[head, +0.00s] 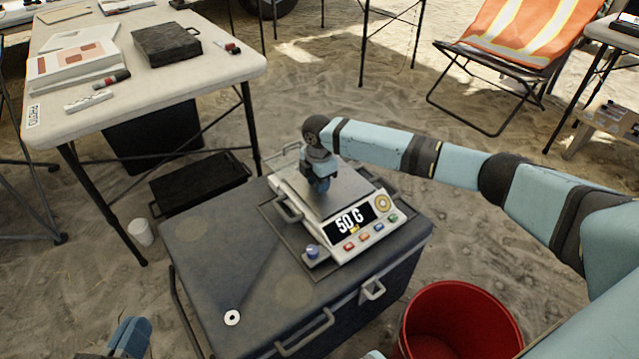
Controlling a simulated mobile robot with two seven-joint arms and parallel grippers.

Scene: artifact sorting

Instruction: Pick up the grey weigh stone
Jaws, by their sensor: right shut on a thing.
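The scale (365,225) stands on a dark blue-grey case and its display reads 50 G. My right gripper (319,186) points down at the scale's metal pan (345,187). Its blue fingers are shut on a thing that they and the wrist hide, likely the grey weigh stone. No grey stone shows clearly anywhere else. My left gripper (130,338) is at the lower left edge, away from the case and partly cut off; I cannot tell its opening.
A white ring (232,317) lies near the front left of the case (215,240). A red bucket (462,310) stands to the right. A table (215,70) with papers and a black box (166,45) is behind left. A white cup (141,233) stands on sand.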

